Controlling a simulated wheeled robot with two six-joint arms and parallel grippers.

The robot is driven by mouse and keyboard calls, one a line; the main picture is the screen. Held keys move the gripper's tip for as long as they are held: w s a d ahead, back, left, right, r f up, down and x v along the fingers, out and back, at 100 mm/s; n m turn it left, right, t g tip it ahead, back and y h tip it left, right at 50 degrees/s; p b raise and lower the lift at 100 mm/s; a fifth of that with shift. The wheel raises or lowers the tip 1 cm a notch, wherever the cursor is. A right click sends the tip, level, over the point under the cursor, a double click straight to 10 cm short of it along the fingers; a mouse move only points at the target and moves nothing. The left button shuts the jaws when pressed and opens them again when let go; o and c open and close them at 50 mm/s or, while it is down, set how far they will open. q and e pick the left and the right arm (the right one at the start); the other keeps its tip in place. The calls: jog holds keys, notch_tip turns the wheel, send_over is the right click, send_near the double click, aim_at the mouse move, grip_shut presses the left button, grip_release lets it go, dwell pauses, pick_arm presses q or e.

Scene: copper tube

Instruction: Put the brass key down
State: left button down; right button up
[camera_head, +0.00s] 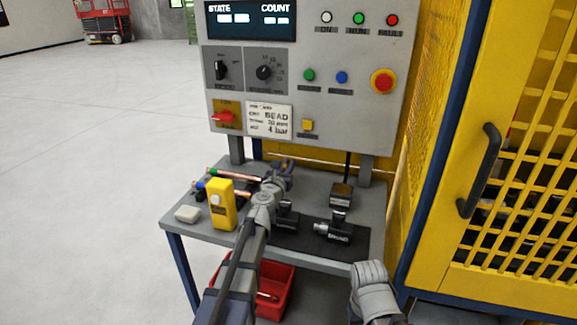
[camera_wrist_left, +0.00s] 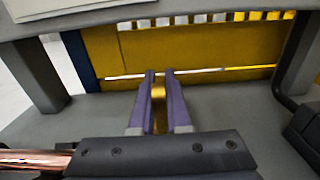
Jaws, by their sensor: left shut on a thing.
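My left gripper (camera_head: 287,168) is over the back part of the grey bench (camera_head: 180,228), below the control panel. In the left wrist view the purple fingers of my left gripper (camera_wrist_left: 160,76) are shut on the brass key (camera_wrist_left: 158,92). Only a small brass-coloured piece of the key shows between the fingers. The key cannot be made out in the head view. I cannot tell whether it touches the bench top. A grey part of my right arm shows at the lower right of the head view, but its gripper does not show.
A yellow device (camera_head: 222,205), a pale block (camera_head: 187,214) and copper tubing (camera_head: 222,174) are on the bench's left. A black mat (camera_head: 352,242) with dark tools lies right. The control panel (camera_head: 345,65) stands behind. A red bin (camera_head: 273,285) is below. Bare bench shows around my left fingers.

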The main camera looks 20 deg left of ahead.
pick_arm(q)
jog(key=c, duration=0.9)
grip_release()
jog(key=shift+r+p, duration=0.2)
jog(key=shift+p, duration=0.1)
jog(key=s, duration=0.7)
jog(key=shift+s+a+f, duration=0.1)
jog(key=shift+s+a, duration=0.05)
jog(key=shift+s, duration=0.15)
